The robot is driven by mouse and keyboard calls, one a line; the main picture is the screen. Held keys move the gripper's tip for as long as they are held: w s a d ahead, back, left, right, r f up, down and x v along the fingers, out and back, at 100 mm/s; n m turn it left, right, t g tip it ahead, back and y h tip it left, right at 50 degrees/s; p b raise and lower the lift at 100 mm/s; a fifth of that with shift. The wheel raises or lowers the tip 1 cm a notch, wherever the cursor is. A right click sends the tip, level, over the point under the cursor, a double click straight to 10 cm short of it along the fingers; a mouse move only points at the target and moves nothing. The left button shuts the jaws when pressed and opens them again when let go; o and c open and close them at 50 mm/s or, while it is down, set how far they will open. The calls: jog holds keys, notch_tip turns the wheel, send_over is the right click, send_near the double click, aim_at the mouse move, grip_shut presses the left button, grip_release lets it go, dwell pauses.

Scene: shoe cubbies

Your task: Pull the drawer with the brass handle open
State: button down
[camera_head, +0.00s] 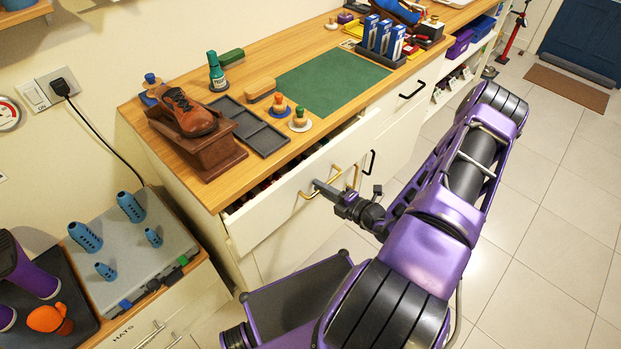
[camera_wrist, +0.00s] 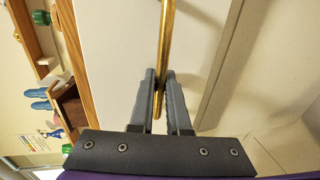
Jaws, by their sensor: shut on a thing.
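The white drawer (camera_head: 285,205) with the brass handle (camera_head: 307,194) stands partly open below the wooden worktop; small dark and red items show in the gap behind its front. My gripper (camera_head: 318,184) is at the handle, reaching in from the right. In the wrist view my gripper (camera_wrist: 161,78) has its two grey fingers closed around the brass bar (camera_wrist: 167,35). The pale drawer front (camera_wrist: 118,60) fills much of that view behind the fingers. The handle's lower end shows between the fingers.
A brown shoe on a wooden stand (camera_head: 195,145), a grey tray (camera_head: 250,127) and a green mat (camera_head: 332,82) lie on the worktop (camera_head: 290,65). Another brass-coloured handle (camera_head: 355,177) and a black handle (camera_head: 371,163) sit close right of my gripper.

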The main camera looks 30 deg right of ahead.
jog(key=f+v, duration=0.2)
jog(key=v, duration=0.8)
jog(key=s+f+b+v, duration=0.1)
jog(key=f+v, duration=0.1)
jog(key=v, duration=0.8)
jog(key=shift+w+d, duration=0.1)
jog(key=c, duration=1.2)
grip_release()
jog(key=shift+o, duration=0.2)
jog(key=shift+f, duration=0.1)
jog(key=v, duration=1.7)
jog(key=shift+s+b, duration=0.25)
jog(key=shift+b, duration=0.1)
jog(key=shift+d, duration=0.1)
